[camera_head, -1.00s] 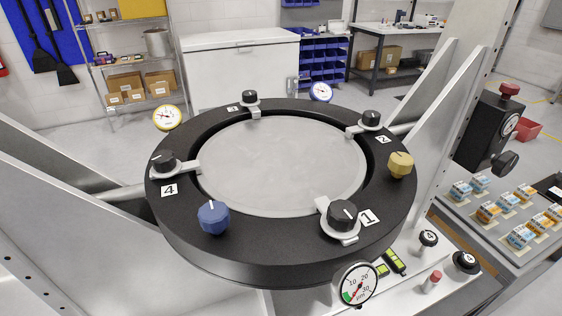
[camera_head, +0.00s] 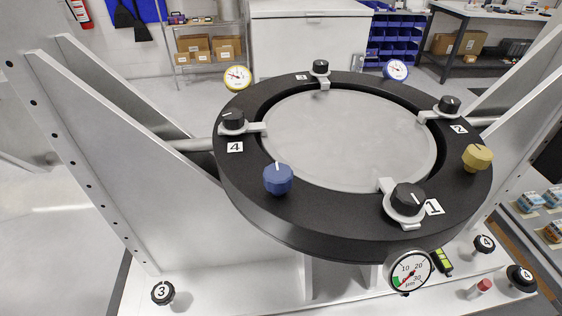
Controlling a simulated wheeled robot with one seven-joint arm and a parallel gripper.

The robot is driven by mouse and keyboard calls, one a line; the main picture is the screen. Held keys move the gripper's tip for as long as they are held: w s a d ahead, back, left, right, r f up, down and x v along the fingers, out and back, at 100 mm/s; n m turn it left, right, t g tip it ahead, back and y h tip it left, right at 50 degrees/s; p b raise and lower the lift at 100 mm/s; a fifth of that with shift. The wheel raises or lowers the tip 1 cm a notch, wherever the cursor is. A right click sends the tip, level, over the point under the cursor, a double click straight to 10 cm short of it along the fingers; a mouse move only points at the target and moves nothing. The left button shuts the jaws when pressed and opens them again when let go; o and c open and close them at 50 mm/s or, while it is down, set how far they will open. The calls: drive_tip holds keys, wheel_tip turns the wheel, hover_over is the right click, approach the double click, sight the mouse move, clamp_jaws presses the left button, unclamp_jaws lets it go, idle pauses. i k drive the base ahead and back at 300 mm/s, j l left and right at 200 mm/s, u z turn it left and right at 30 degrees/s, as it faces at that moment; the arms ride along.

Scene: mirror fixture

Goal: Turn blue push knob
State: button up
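The blue knob (camera_head: 278,179) stands on the front left of the black ring (camera_head: 330,230) of the mirror fixture. A white line marks its top. The ring surrounds a grey round disc (camera_head: 345,140). A yellow knob (camera_head: 477,157) stands on the ring's right side. My gripper is not in view, so whether it is open or shut does not show.
Several black clamp knobs sit around the ring, including clamp 1 (camera_head: 407,199) and clamp 4 (camera_head: 233,121). A pressure-style dial (camera_head: 411,272) hangs at the front. A black knob marked 3 (camera_head: 163,292) is on the white base. White side frames (camera_head: 110,150) flank the ring.

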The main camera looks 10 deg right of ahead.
sight(277, 177)
drive_tip(key=l+z, duration=0.2)
drive_tip(key=l, duration=1.4)
